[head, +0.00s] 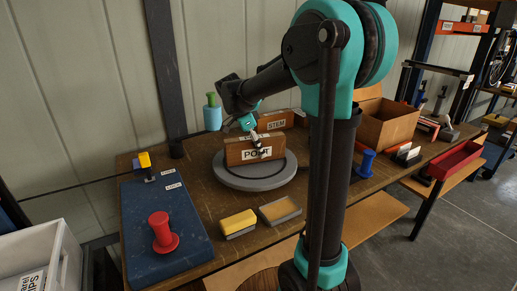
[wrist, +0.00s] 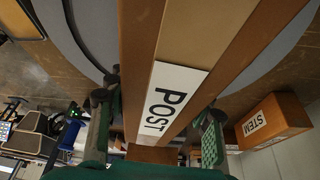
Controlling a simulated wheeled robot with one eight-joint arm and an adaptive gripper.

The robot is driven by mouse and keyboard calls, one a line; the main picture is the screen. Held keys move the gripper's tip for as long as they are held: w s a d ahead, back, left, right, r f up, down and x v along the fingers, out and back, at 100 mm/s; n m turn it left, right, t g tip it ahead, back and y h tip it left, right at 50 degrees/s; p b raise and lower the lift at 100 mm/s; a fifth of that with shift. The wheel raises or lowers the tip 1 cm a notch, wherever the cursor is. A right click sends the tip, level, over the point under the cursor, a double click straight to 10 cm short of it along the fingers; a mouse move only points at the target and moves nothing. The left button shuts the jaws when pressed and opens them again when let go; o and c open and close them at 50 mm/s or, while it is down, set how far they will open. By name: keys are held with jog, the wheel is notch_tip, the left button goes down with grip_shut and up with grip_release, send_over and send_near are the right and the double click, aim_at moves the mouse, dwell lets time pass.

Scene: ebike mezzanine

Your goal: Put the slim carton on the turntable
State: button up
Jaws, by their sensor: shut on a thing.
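A slim brown carton labelled POST (head: 236,154) stands upright over the round grey turntable (head: 255,182). I cannot tell whether its base touches the disc. In the wrist view the carton (wrist: 205,40) runs between my fingers, with its white label facing the camera, and the grey turntable (wrist: 270,58) shows beyond it. My gripper (head: 258,145) is shut on the carton, with one green finger on each side in the wrist view (wrist: 158,125). The carton's far end is hidden in the wrist view.
A brown box labelled STEM (head: 270,122) stands behind the turntable. A yellow block (head: 238,222) and a tan-topped block (head: 280,210) lie in front. A blue mat (head: 150,215) with a red spool-shaped piece (head: 161,232) is left. A blue spool (head: 366,162) and open box (head: 388,125) are right.

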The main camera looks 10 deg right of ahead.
jog(key=shift+f, duration=0.25)
jog(key=shift+f, duration=0.1)
jog(key=o, duration=1.6)
jog(key=v, duration=1.2)
